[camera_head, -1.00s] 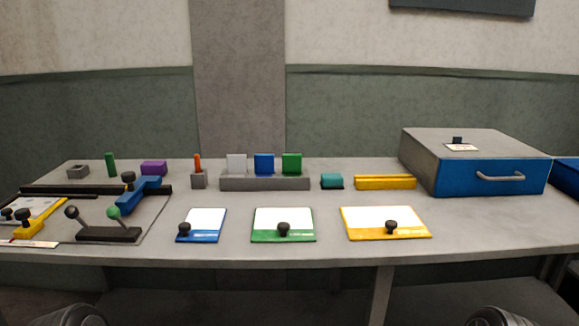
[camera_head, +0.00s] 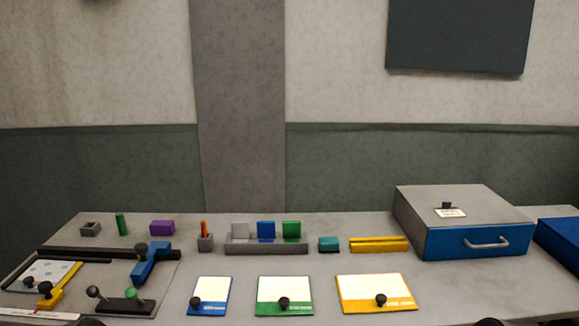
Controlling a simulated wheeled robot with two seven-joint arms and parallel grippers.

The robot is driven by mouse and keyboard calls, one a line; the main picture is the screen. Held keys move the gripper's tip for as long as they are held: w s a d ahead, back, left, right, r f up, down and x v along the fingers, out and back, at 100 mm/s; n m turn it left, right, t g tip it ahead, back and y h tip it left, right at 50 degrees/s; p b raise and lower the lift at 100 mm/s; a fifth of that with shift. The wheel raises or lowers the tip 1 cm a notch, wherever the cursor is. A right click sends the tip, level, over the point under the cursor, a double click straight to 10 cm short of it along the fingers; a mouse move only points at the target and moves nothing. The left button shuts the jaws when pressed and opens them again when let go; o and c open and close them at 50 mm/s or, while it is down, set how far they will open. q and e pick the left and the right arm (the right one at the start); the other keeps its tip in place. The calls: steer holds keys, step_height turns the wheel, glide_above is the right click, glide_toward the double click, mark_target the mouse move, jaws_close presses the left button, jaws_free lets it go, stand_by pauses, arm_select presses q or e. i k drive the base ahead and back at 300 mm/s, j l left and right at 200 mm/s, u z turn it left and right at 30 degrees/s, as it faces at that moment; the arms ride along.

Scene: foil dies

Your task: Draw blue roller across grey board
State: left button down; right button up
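The blue roller (camera_head: 153,262) is a blue bar-shaped piece with a black knob, at the left of the table. It lies at the right part of a long black rail (camera_head: 80,253), angled towards the front. The grey board (camera_head: 105,277) appears to be the flat grey panel under the rail and roller; its right edge shows as a dark line. Neither gripper is in view.
Blue, green and yellow knobbed plates (camera_head: 284,303) lie along the front. A grey box with a blue drawer (camera_head: 470,241) stands at right.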

mark_target(139, 273)
steer(key=i+j, duration=0.15)
steer(key=j, duration=0.2)
steer(key=i+j, duration=0.1)
steer(key=j, duration=0.25)
steer(key=i+j, duration=0.15)
steer(key=j, duration=0.2)
steer(key=i+j, duration=0.15)
steer(key=j, duration=0.2)
steer(key=i+j, duration=0.15)
steer(key=j, duration=0.15)
steer(key=i+j, duration=0.1)
steer(key=j, duration=0.25)
